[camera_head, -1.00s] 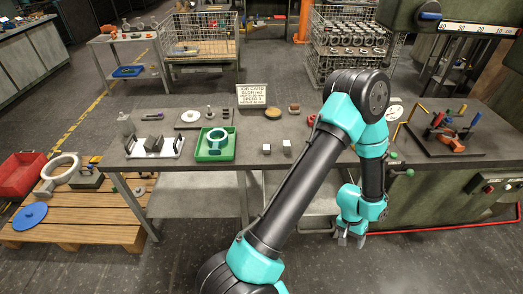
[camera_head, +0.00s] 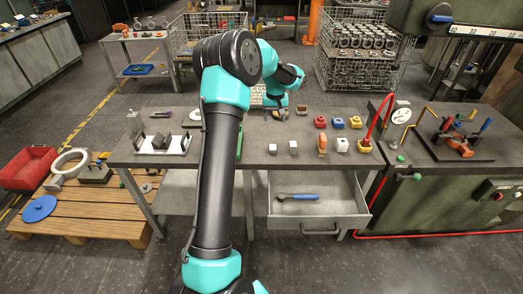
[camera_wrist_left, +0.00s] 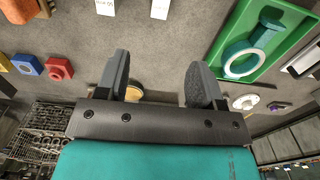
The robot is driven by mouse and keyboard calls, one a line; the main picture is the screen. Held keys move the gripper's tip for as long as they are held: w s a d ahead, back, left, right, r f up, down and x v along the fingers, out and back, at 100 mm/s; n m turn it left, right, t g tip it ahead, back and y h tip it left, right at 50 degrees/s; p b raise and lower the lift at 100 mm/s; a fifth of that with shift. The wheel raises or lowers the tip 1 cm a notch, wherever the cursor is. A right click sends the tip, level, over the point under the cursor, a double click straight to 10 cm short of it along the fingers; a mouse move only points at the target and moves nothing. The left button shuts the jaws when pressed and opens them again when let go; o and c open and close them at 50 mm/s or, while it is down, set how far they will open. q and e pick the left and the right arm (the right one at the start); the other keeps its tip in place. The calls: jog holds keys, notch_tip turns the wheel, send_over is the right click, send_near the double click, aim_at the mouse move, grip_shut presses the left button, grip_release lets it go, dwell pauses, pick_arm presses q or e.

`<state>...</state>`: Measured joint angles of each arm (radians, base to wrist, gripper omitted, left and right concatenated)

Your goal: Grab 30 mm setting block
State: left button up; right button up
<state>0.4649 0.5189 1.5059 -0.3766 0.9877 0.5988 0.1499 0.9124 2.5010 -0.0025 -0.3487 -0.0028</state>
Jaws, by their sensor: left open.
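Two small pale setting blocks stand on the bench in the head view, a left one (camera_head: 272,149) and a right one (camera_head: 293,147). Their white labelled faces show at the top edge of the left wrist view, one near the middle (camera_wrist_left: 160,9) and one left of it (camera_wrist_left: 106,7). The labels are too cut off to read surely. My left gripper (camera_head: 281,113) is over the back of the bench, behind the blocks. Its two fingers (camera_wrist_left: 158,88) are apart with nothing held. A round tan piece shows partly between and beyond them. My right gripper is out of view.
An open drawer (camera_head: 350,207) holds a blue-handled tool (camera_head: 298,197). Red, yellow and blue pieces (camera_head: 338,123) stand right of the blocks. A green tray (camera_wrist_left: 262,45) with a ring is mostly behind my arm in the head view.

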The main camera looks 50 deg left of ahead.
pick_arm(q)
jog(key=shift+f, duration=0.1)
send_near(273, 147)
notch_tip(273, 147, down, 5)
jog(key=shift+d+f, duration=0.1)
jog(key=shift+d, duration=0.05)
dwell(0.6)
jog(key=shift+a+f, duration=0.2)
jog(key=shift+f, duration=2.4)
jog(key=shift+c, duration=0.3)
grip_shut()
jog(key=shift+r, duration=0.15)
